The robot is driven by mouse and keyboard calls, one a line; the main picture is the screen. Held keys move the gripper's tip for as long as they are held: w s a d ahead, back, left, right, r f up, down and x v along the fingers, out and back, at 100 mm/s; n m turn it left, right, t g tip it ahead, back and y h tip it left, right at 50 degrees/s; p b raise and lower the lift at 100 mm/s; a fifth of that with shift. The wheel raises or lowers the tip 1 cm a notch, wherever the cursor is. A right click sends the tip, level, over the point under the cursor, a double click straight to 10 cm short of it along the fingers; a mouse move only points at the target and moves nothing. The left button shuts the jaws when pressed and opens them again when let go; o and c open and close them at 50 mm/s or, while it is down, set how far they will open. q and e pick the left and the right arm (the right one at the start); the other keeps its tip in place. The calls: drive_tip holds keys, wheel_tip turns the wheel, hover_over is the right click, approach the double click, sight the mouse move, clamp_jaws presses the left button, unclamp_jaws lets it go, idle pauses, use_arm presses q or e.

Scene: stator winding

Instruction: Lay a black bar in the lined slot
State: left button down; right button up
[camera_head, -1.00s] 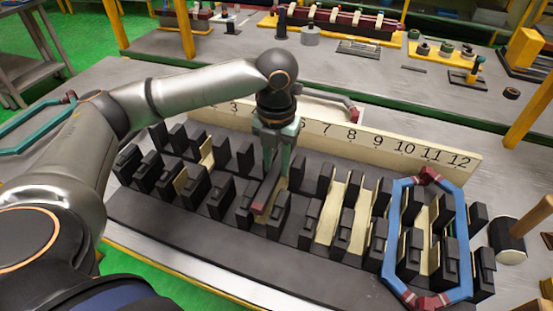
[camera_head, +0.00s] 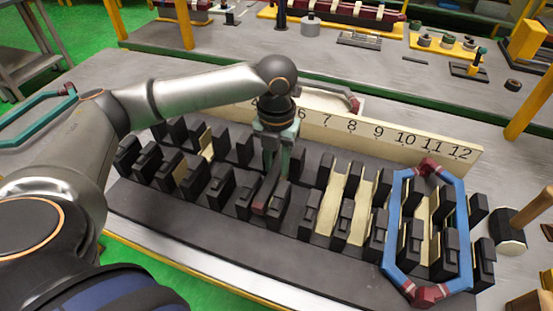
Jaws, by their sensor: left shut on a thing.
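My left gripper (camera_head: 272,178) points down over the middle of the black slotted block (camera_head: 160,225). It is shut on a dark bar (camera_head: 266,190) with a reddish near end. The bar lies along a slot between the black teeth, low down among them; its far part is hidden behind the fingers. I cannot tell whether it rests on the slot floor. Hardly any cream lining shows around it. Other slots have cream liners, such as one right of the gripper (camera_head: 336,197) and one at the left (camera_head: 207,143). My right gripper is not in view.
A numbered cream board (camera_head: 400,138) stands along the block's back edge. A blue coil with red ends (camera_head: 398,225) stands over the slots at the right. A teal coil (camera_head: 38,118) lies at the far left. A mallet (camera_head: 508,232) is beside the block's right end.

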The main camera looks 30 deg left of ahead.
sight(277, 167)
use_arm(q)
drive_tip(key=shift+f, duration=1.35)
drive_tip(key=shift+f, duration=0.1)
drive_tip(key=shift+f, duration=0.1)
idle(0.4)
drive_tip(key=c, duration=0.6)
unclamp_jaws()
drive_tip(key=shift+o, duration=0.2)
drive_tip(key=shift+r+p, duration=0.7)
drive_tip(key=shift+p, duration=0.35)
drive_tip(key=shift+r, duration=0.1)
